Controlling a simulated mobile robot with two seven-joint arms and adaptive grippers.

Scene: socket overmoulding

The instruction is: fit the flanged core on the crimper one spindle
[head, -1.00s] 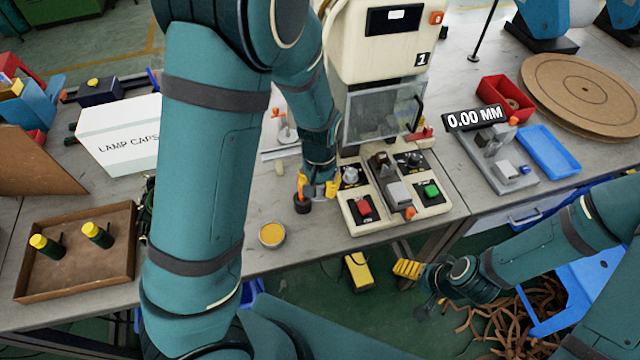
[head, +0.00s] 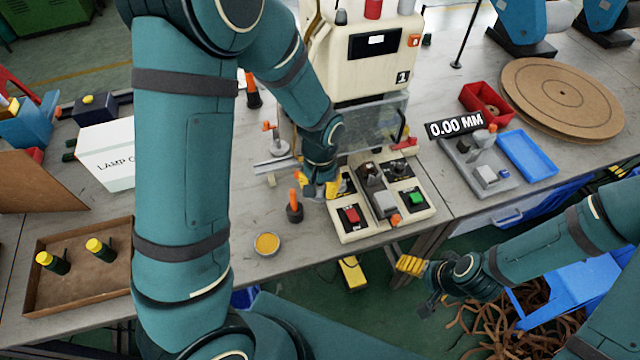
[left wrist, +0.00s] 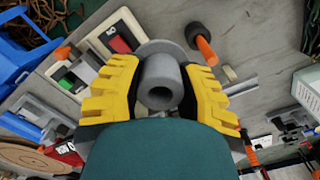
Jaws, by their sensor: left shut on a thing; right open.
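My left gripper (head: 322,187) is at the left edge of crimper one's control panel (head: 352,234). In the left wrist view its yellow fingers are shut on the flanged core (left wrist: 160,82), a grey hollow cylinder with a wide round flange. The core's open bore faces the wrist camera. Crimper one (head: 372,65) is the cream machine marked 1. Its spindle cannot be made out behind my arm and gripper, and I cannot tell whether the core touches it. My right gripper (head: 420,285) is open and empty, in front of the table.
An orange-handled tool with a black head (head: 294,207) stands left of my left gripper. A yellow-filled dish (head: 267,244) is near the front edge. A brown tray (head: 78,292) is at left; a grey gauge stand (head: 480,165) and blue tray (head: 527,157) are at right.

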